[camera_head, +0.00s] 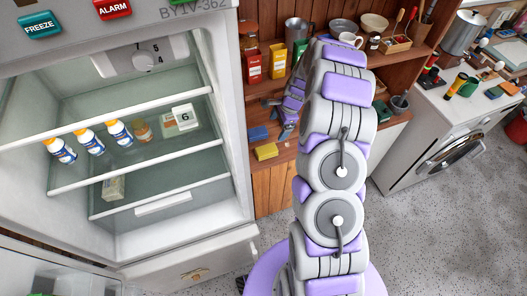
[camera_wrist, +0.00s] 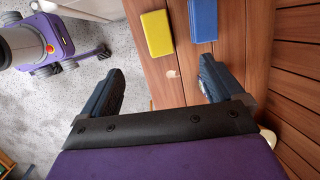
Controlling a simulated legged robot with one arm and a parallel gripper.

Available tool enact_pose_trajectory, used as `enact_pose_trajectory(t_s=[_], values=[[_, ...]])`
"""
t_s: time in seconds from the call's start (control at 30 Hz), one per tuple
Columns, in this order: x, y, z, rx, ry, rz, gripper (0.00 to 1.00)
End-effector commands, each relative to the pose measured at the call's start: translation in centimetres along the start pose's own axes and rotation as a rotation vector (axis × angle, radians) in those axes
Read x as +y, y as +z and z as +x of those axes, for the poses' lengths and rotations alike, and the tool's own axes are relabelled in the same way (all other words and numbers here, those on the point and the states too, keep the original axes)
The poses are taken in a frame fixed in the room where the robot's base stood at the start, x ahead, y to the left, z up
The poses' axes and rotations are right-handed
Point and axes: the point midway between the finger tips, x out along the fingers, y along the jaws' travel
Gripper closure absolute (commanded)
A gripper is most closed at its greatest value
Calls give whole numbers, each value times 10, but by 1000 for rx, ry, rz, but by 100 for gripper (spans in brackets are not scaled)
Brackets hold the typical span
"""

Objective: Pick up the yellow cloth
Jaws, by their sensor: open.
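The yellow cloth (camera_wrist: 157,33) lies flat on a wooden surface, like a small folded block, near the top of the wrist view. It also shows in the head view (camera_head: 266,151), left of my arm. A similar blue cloth (camera_wrist: 203,20) lies beside it, with a narrow gap between them; it is also in the head view (camera_head: 258,132). My gripper (camera_wrist: 157,66) is open, with nothing between its dark fingers. In the wrist view, the yellow cloth lies beyond the fingertips, roughly in line with the gap. The height above the surface is hard to tell.
Wooden shelves hold red and yellow boxes (camera_head: 266,62), mugs and bowls (camera_head: 373,23). An open fridge (camera_head: 236,160) with bottles stands at left. A white washing machine (camera_head: 440,135) stands at right. In the wrist view, wooden planks (camera_wrist: 300,80) rise close to the right finger.

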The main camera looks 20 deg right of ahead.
Motion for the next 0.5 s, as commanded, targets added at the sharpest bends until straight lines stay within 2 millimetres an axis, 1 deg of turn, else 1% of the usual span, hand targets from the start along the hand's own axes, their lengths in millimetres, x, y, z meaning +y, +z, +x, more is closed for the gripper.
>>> enact_pose_trajectory(t_s=[0.17, 0.5], values=[[0, -2, 21, 0, 2, 11, 5], [0, -3, 88, 0, 0, 9, 5]])
